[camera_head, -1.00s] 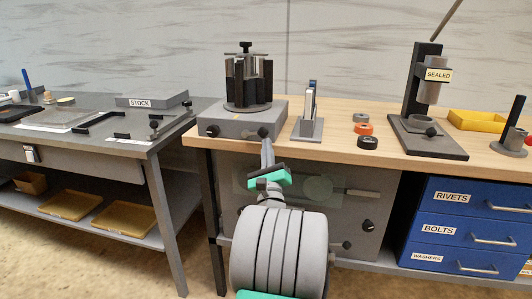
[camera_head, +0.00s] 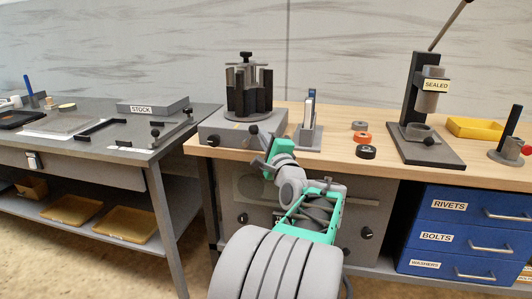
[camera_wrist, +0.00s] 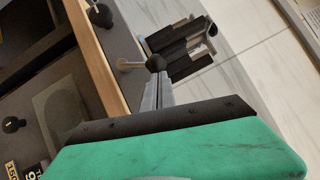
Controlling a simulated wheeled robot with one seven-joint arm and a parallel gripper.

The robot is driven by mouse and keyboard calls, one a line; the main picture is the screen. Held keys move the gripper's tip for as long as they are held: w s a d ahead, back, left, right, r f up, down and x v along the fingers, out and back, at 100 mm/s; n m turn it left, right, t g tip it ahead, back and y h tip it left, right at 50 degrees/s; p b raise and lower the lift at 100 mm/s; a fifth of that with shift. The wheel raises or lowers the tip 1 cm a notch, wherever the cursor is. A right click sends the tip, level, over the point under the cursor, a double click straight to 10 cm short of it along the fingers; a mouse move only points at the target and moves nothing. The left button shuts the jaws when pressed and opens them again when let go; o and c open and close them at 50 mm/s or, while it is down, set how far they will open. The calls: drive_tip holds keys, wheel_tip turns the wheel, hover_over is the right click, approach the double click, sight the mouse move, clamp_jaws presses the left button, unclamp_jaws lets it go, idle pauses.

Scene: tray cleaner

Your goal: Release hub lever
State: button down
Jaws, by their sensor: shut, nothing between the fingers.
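The hub (camera_head: 247,90), a ring of dark blocks with a black top knob, stands on a grey base box (camera_head: 225,128) at the left end of the wooden bench. A lever with a black ball knob (camera_head: 253,129) is at the right of the base's front. In the wrist view its ball (camera_wrist: 155,63) and pale rod (camera_wrist: 130,65) show. My gripper (camera_head: 265,145) is shut and empty, just below and right of that ball. In the wrist view my gripper tip (camera_wrist: 158,88) is right at the ball; whether they touch I cannot tell.
A second black knob (camera_head: 214,139) sits on the base's left front. A grey holder (camera_head: 307,135) with upright pieces stands close to the right of the base. Several rings, including an orange one (camera_head: 363,138), lie further right. A press (camera_head: 425,110) stands beyond.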

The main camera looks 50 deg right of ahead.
drive_tip(key=shift+w+a+r+n+g+y+p, duration=0.35)
drive_tip(key=shift+w+r+n+g+y+p, duration=0.3)
drive_tip(key=shift+n+p, duration=0.7)
drive_tip(key=shift+w+a+r+n+g+y+p, duration=0.35)
drive_tip(key=shift+w+r+n+g+p, duration=0.35)
drive_tip(key=shift+n+p, duration=0.65)
drive_tip(key=shift+w, duration=0.1)
drive_tip(key=shift+s+d+r, duration=0.1)
drive_tip(key=shift+s, duration=0.2)
approach(255, 127)
drive_tip(key=s, duration=0.3)
drive_tip(key=s+a+r, duration=0.1)
drive_tip(key=shift+s+r+p, duration=0.1)
drive_tip(key=shift+s+p, duration=0.25)
